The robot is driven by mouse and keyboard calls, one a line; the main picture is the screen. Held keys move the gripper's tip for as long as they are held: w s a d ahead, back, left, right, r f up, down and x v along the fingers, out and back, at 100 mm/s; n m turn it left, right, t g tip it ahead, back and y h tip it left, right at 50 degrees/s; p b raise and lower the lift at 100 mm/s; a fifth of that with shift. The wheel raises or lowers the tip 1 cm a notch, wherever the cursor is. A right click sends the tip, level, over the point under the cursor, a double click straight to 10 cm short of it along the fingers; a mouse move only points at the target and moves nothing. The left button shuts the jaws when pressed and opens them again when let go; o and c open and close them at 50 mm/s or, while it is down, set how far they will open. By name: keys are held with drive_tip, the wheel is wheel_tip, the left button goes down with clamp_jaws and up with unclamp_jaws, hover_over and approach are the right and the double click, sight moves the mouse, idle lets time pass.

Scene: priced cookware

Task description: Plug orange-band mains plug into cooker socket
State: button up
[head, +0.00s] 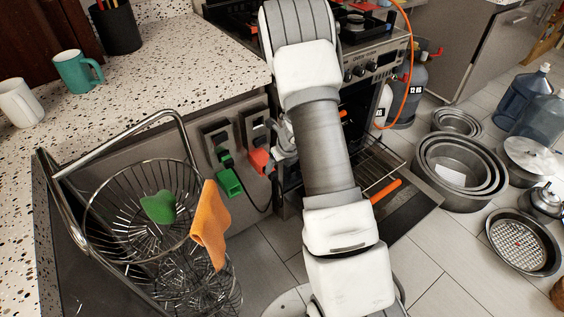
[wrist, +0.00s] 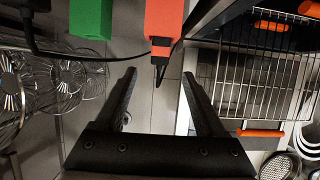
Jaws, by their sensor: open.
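The orange-red plug (head: 258,160) sits at the right-hand wall socket (head: 254,123) on the cabinet side, left of the oven. In the wrist view the orange plug (wrist: 164,18) is at the top, with a dark end and a black cable below it. I cannot tell how far it is seated in the socket. My gripper (head: 283,148) is beside it on the right, partly hidden by my arm. In the wrist view my gripper (wrist: 158,75) is open and empty, with the plug beyond its fingertips.
A green block (head: 229,182) hangs below the left socket (head: 215,135). A wire basket (head: 140,205) with an orange cloth (head: 210,225) stands at left. The oven (head: 375,75) with its rack out is at right. Nested pans (head: 460,170) stand on the floor.

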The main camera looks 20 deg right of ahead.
sight(274, 174)
drive_tip(key=b+x, duration=0.1)
drive_tip(key=x, duration=0.6)
drive_tip(key=shift+b, duration=0.4)
clamp_jaws()
drive_tip(key=c, duration=0.6)
unclamp_jaws()
drive_tip(key=shift+c, duration=0.2)
clamp_jaws()
drive_tip(key=shift+s, duration=0.1)
drive_tip(key=s+d+b, duration=0.1)
drive_tip(key=s+b, duration=0.4)
drive_tip(key=s, duration=0.1)
drive_tip(key=shift+b, duration=0.35)
drive_tip(key=shift+d+r, duration=0.1)
drive_tip(key=shift+r, duration=0.05)
